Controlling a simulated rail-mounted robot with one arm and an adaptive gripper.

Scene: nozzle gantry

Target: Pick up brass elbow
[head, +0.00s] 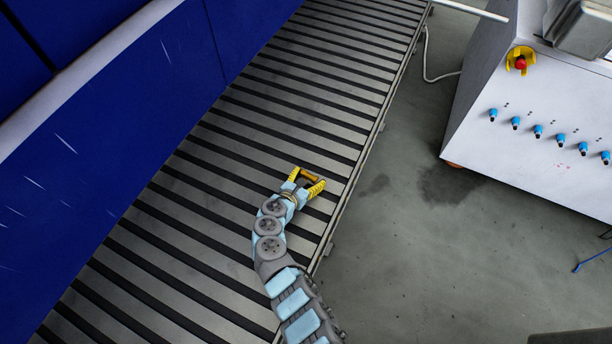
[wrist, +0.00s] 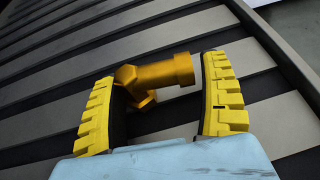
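The brass elbow (wrist: 160,75) is a gold-coloured pipe fitting lying on the slatted conveyor (head: 215,200). In the head view the elbow (head: 309,175) shows small at my gripper's tips. My gripper (wrist: 160,108) has two yellow ridged fingers, spread wide apart. The elbow lies between and just ahead of them in the wrist view, its left end close to the left finger and its right end close to the right finger. I cannot tell whether either finger touches it. In the head view my gripper (head: 307,182) is over the conveyor near its right edge.
A blue wall panel (head: 120,130) runs along the conveyor's left side. A white control cabinet (head: 530,130) with blue knobs and a red emergency button (head: 520,62) stands to the right. Grey floor (head: 430,250) lies between. The conveyor is otherwise clear.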

